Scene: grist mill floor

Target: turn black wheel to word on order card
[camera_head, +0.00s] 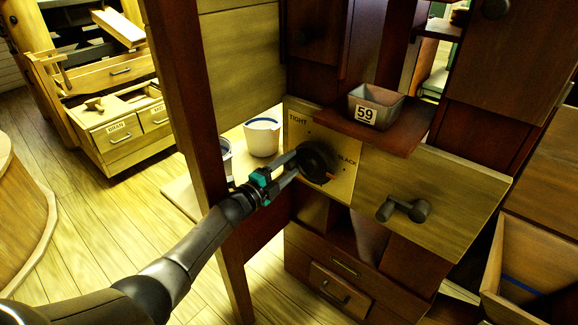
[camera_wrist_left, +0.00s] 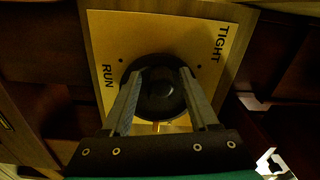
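The black wheel (camera_head: 318,160) is mounted on a pale plate (camera_head: 344,186) with the words TIGHT and BLACK readable in the head view. The wrist view shows the wheel (camera_wrist_left: 160,94) with TIGHT to its right and RUN to its left. A small orange pointer at the wheel sits below the word BLACK in the head view. My left gripper (camera_head: 300,160) reaches the wheel from the left; its fingers (camera_wrist_left: 161,72) lie on both sides of the wheel's middle, which fills the gap between them. I cannot make out an order card. My right gripper is out of view.
A grey tray (camera_head: 377,105) tagged 59 stands on a dark shelf (camera_head: 400,137) just above the wheel. A dark handle (camera_head: 403,209) juts out to the right. A wooden post (camera_head: 190,110) stands close to my left arm. A white pot (camera_head: 262,137) is behind it.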

